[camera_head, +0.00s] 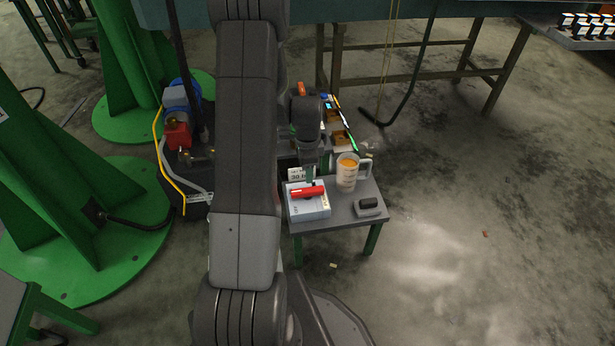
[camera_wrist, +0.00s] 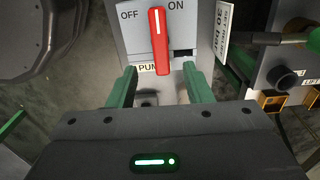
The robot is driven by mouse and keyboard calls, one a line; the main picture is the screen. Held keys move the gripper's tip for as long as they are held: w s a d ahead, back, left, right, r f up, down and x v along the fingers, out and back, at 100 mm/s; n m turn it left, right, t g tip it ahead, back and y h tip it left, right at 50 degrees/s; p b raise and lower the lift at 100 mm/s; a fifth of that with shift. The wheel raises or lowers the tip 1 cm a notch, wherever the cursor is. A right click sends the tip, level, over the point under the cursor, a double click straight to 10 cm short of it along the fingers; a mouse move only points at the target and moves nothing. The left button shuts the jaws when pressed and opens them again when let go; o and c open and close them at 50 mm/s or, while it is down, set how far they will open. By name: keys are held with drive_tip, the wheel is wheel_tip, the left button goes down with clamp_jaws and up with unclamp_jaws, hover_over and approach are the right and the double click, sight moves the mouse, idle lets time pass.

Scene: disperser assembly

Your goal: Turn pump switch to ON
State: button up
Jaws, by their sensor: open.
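The pump switch is a light grey box (camera_head: 309,208) on a small table, with a red lever on top (camera_head: 305,193). In the wrist view the box face (camera_wrist: 134,43) carries OFF at left and ON at right. The red lever (camera_wrist: 160,42) stands nearly upright in that view, its white-marked end between the two words. A partly hidden label below begins "PUM". My gripper (camera_wrist: 159,84) is open, with one green finger on each side of the lever's lower end. Gaps show between fingers and lever. Its tips overlap the box's lower edge in view; contact cannot be told.
A clear mug with orange contents (camera_head: 347,173) stands right of the box. A small dark-topped block (camera_head: 368,206) sits near the table's right front corner. A "30 bar" sign (camera_wrist: 226,30) and equipment with a dark knob (camera_wrist: 283,77) are close to the right in the wrist view.

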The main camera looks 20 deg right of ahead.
wheel_tip(320, 180, up, 4)
hover_over(308, 189)
drive_tip(key=shift+s+a+r+p, duration=0.1)
drive_tip(key=shift+a+r+p, duration=0.05)
drive_tip(key=shift+p, duration=0.25)
wheel_tip(308, 189, down, 14)
drive_tip(key=b, duration=0.4)
drive_tip(key=shift+r, duration=0.1)
